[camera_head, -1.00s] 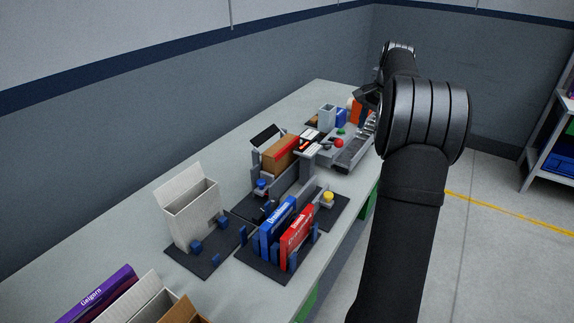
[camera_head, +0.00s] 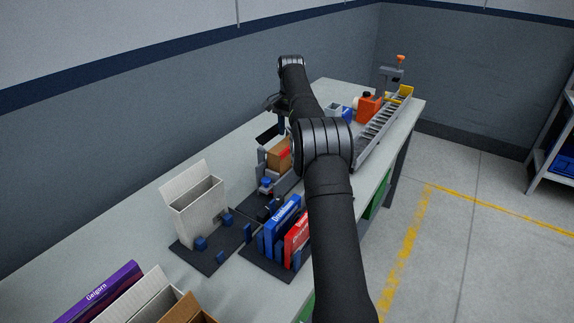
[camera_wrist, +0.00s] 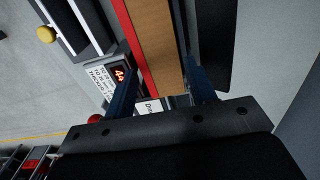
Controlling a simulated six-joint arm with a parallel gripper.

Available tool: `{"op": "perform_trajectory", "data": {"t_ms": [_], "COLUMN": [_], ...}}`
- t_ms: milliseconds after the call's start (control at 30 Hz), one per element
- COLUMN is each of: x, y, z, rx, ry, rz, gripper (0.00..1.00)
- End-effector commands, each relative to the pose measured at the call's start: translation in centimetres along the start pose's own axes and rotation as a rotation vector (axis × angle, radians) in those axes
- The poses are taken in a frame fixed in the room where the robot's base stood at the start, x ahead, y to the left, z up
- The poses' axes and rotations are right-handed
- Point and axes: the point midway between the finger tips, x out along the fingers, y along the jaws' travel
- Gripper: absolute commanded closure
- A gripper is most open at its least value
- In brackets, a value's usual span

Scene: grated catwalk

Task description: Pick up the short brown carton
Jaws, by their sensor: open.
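A brown carton with a red side (camera_head: 278,158) stands in a grey holder on the bench, partly hidden by my arm in the head view. In the wrist view this brown carton (camera_wrist: 155,35) runs between the two blue fingers of my gripper (camera_wrist: 160,65), its red edge towards the left finger. My gripper is open, with gaps at the sides of the carton. In the head view my gripper (camera_head: 273,104) is above and behind the holder, mostly hidden by the arm. Another brown carton (camera_head: 187,309), open-topped, is cut off at the bottom edge.
An open white carton (camera_head: 194,213) stands on a dark plate at the left. Blue (camera_head: 281,222) and red (camera_head: 297,242) boxes stand in a rack in front of the holder. A purple box (camera_head: 98,293) lies front left. A grey roller track (camera_head: 382,130) runs along the right edge.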

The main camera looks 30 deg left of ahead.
Motion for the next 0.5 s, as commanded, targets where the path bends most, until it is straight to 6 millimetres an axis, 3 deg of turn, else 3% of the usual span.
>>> {"op": "perform_trajectory", "data": {"t_ms": [200,500], "x": [3.3,4.2], "y": [0.1,0.1], "z": [0.0,0.0], "rx": [0.0,0.0], "ry": [-0.003,-0.001], "rz": [0.002,0.0], "gripper": [0.49,0.49]}}
